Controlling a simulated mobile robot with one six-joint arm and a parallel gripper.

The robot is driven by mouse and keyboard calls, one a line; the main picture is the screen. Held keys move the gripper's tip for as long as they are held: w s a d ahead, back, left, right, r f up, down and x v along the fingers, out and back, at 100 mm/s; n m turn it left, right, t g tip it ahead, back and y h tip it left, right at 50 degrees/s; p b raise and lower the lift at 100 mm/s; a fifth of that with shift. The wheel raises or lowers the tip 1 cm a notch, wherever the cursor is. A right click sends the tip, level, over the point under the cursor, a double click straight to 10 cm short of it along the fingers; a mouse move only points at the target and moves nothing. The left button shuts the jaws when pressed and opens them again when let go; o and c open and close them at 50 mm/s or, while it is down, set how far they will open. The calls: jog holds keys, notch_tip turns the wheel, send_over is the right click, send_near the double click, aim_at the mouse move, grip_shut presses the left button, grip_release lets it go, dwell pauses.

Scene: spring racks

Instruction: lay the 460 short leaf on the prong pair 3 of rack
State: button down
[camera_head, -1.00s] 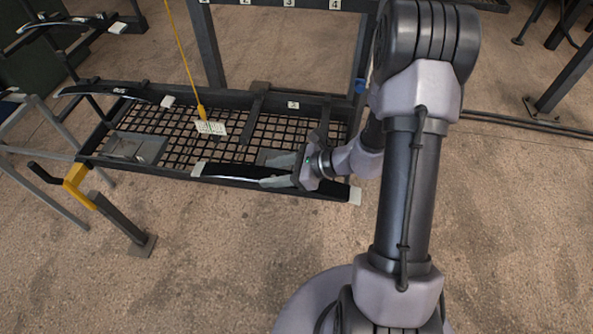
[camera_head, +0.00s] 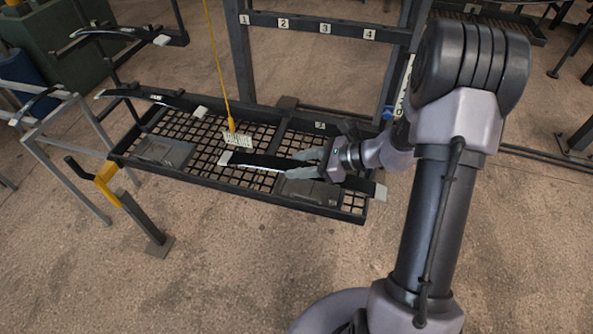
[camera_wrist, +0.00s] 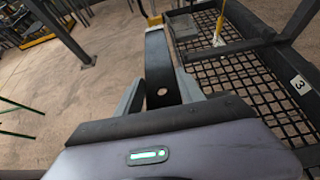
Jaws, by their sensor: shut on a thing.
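My gripper (camera_head: 305,163) is shut on a dark, narrow leaf (camera_head: 270,161) with pale ends. The leaf lies lengthwise across the picture over the right half of a mesh tray; whether it touches the tray is unclear. In the wrist view the leaf (camera_wrist: 157,62) runs away from me between the fingers, with a round hole near them. The rack is a dark frame behind the tray; its crossbar carries number plates, including plate 3 (camera_head: 325,28). No prongs can be made out there.
The mesh tray (camera_head: 230,191) has a raised rim, grey plates and another 3 label (camera_head: 320,126). A yellow cord with a tag (camera_head: 237,140) hangs over it. Other dark leaves (camera_head: 150,98) lie on supports at left. A yellow-jointed handle post (camera_head: 108,175) stands at front left.

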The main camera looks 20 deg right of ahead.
jog(key=w+d+f+b, duration=0.2)
jog(key=w+d, duration=0.4)
jog(key=w, duration=0.3)
jog(key=shift+d+f, duration=0.15)
jog(key=shift+f, duration=0.45)
jog(key=c, duration=0.6)
grip_release()
jog(key=shift+c, duration=0.2)
jog(key=shift+f, duration=0.1)
jog(key=p+v, duration=0.4)
jog(key=v, duration=1.3)
jog(key=shift+s+r, duration=0.15)
jog(key=shift+r, duration=0.1)
